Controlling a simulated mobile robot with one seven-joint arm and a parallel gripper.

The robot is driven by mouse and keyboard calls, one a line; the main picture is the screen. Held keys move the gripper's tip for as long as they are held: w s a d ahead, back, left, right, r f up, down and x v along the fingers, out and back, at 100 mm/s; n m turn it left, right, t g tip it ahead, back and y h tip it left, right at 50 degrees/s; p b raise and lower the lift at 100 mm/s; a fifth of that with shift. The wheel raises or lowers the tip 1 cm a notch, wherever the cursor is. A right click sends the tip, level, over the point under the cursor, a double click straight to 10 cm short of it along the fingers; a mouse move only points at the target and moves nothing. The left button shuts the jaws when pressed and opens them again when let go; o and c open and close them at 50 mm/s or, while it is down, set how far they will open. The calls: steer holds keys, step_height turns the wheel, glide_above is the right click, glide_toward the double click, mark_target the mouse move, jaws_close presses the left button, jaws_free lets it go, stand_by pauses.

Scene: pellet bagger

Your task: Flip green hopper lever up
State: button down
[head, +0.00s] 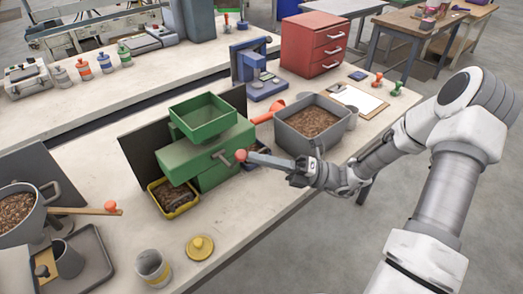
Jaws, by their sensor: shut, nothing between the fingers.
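The green hopper (203,116) is an open square funnel on a green machine body (197,154) on the bench.
A yellow-rimmed tray (160,207) with brown pellets sits below the machine. A grey bin (280,128) of pellets stands behind my gripper. A grey pot (45,212) is at left. A yellow lid (199,248) and a cup (153,265) are in front. The bench's front right is clear.

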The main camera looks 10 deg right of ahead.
steer(key=w+r+m+h+p, duration=0.1)
steer(key=p, duration=0.2)
steer(key=w+a+r+m+h+p, duration=0.1)
steer(key=r+p, duration=0.1)
steer(key=p, duration=0.2)
steer(key=r+m+t+h+p, duration=0.1)
steer(key=m+p, duration=0.1)
steer(key=p, duration=0.2)
steer(key=shift+w+a+r, duration=0.25)
steer(key=shift+w+a, duration=0.15)
